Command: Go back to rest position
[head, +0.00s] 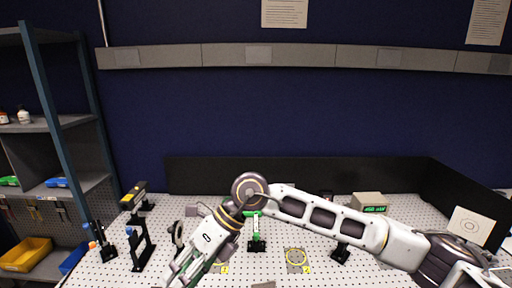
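My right arm comes in from the right and bends at a dark elbow joint above the table. Its gripper (184,272) points down and to the left at the bottom edge of the head view, low over the perforated table (110,272). The fingers are small and partly cut off by the edge, so their opening and any held thing cannot be made out. My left arm and gripper do not show.
Black optical mounts (142,252) stand at the table's left, and a green-topped post (257,240) stands mid-table. A box with a green display (370,202) sits at the back right. Black foam panels (300,175) border the table. Shelves (62,125) stand left.

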